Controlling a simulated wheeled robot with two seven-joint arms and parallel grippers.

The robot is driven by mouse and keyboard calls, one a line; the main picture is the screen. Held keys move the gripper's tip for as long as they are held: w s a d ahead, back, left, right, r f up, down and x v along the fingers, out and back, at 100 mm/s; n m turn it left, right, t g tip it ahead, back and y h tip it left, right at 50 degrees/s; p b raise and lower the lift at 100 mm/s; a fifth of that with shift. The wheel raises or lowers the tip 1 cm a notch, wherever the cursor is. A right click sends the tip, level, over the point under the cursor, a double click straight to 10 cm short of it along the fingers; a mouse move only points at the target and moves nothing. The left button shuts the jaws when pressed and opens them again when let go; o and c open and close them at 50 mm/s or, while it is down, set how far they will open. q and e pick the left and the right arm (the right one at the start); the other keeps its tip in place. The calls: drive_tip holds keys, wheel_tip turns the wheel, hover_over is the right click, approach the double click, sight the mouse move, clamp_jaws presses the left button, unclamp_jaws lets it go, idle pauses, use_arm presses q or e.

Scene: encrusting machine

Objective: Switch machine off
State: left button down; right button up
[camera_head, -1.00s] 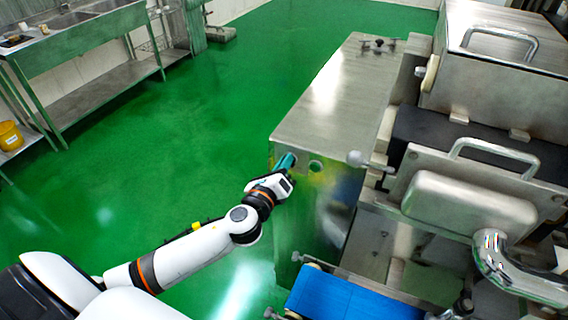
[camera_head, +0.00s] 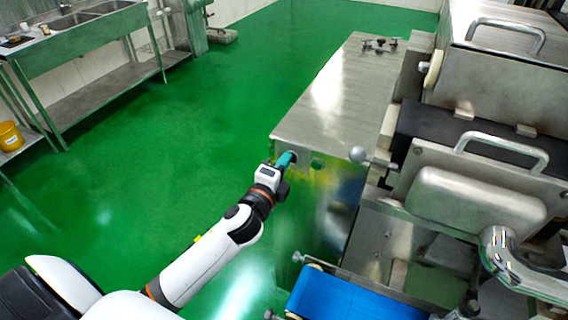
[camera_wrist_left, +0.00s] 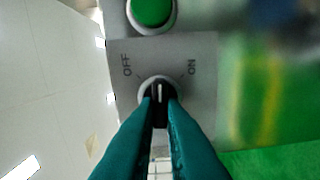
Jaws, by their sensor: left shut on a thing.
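The encrusting machine (camera_head: 330,95) is a large steel body at the right in the head view. My left gripper (camera_head: 286,160) is at its front panel, its teal fingers reaching to the face below the top edge. In the left wrist view, the fingers (camera_wrist_left: 160,112) are shut on a black rotary switch (camera_wrist_left: 160,89) from both sides. The switch's white mark points straight up in the picture, between the OFF label on the left and the ON label on the right. A green button (camera_wrist_left: 152,10) sits just above the switch plate. My right gripper is not in view.
A blue conveyor belt (camera_head: 335,300) lies at the bottom, right of my left arm. A ball-ended lever (camera_head: 358,155) sticks out from the machine near the panel. The green floor (camera_head: 170,150) on the left is clear up to a steel sink table (camera_head: 100,85).

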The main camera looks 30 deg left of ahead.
use_arm(q)
drive_tip(key=n, duration=0.8)
drive_tip(key=shift+f+n+p, duration=0.3)
drive_tip(key=shift+n+p, duration=0.1)
idle(0.4)
drive_tip(key=c, duration=1.5)
unclamp_jaws()
drive_tip(key=shift+s, duration=0.1)
